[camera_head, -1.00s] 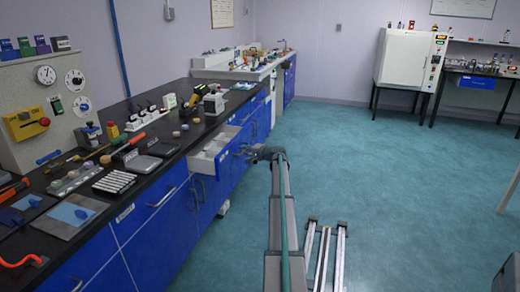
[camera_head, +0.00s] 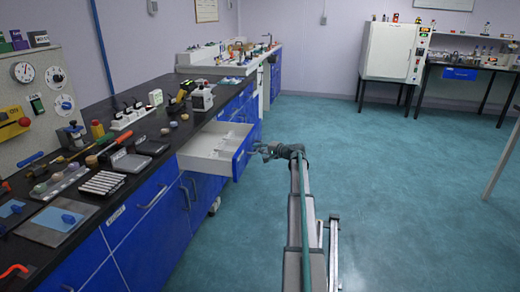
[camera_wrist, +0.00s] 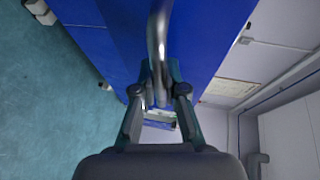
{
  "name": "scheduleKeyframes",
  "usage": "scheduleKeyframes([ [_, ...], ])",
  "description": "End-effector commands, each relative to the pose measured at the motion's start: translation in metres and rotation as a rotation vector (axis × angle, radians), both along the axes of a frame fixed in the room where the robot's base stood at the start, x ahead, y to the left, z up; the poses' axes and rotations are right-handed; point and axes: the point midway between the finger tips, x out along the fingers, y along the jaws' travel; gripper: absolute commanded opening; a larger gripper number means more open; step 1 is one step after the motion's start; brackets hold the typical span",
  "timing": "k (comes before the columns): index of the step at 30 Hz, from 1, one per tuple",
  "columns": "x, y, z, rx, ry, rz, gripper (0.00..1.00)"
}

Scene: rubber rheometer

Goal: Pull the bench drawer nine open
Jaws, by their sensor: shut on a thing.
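The bench drawer (camera_head: 205,152) stands out from the blue bench, with its white inside showing and a few small pale items in it. Its number cannot be read. Its blue front faces my gripper (camera_head: 258,150), which is at the drawer's handle. In the wrist view my gripper (camera_wrist: 160,98) is shut on the metal handle (camera_wrist: 158,35), with the blue drawer front (camera_wrist: 205,40) behind it. The far end of the handle is hidden by the fingers.
The black bench top (camera_head: 135,165) carries several instruments and tools. Another closed drawer (camera_head: 150,205) lies nearer on the left. Open teal floor (camera_head: 390,180) lies to the right. A white oven (camera_head: 393,52) stands at the back right.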

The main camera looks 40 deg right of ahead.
Motion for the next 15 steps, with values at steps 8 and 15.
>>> scheduleKeyframes([
  [8, 0.0001, 0.0006, -0.0002, 0.000, 0.000, 0.002, 0.37],
  [15, 0.0001, 0.0002, -0.0001, 0.000, 0.000, 0.001, 0.37],
])
